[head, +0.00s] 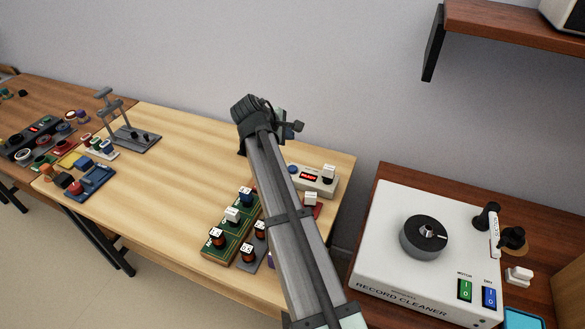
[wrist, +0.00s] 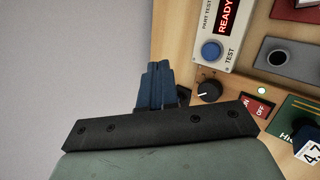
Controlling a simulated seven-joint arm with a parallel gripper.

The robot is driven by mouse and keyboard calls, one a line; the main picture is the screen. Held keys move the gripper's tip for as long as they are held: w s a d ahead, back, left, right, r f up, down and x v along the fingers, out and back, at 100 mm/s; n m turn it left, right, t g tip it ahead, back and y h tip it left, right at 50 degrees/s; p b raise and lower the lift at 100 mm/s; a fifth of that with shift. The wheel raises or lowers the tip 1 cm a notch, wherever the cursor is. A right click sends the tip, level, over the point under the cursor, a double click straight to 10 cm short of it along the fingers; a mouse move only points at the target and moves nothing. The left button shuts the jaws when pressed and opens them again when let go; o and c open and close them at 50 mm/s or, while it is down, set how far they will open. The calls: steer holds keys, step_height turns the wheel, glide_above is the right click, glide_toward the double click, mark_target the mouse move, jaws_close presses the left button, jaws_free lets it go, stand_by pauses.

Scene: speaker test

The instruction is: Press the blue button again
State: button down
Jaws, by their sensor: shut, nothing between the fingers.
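The blue button (wrist: 210,51) is a round cap on a white box (wrist: 232,15), beside the word TEST and a red display reading READY. In the head view my gripper (head: 291,128) is above the back of the table, partly hidden by my arm.
A black knob (wrist: 208,91) and a red ON/OFF switch (wrist: 257,107) lie near the white box. Green boards (head: 222,243) with parts stand at the table's front. A record cleaner (head: 397,280) is at right. The table's (head: 180,150) middle is clear.

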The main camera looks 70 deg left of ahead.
mark_target(291, 170)
steer(key=shift+w+d+f+n+t+h, duration=0.35)
steer(key=shift+d+n+t+h, duration=0.2)
steer(key=shift+n, duration=0.35)
steer(key=shift+f, duration=0.1)
steer(key=shift+f, duration=4.25)
steer(key=shift+f, duration=0.15)
steer(key=shift+f, duration=0.3)
steer(key=shift+f, duration=0.5)
steer(key=shift+r, duration=0.95)
steer(key=shift+r, duration=0.1)
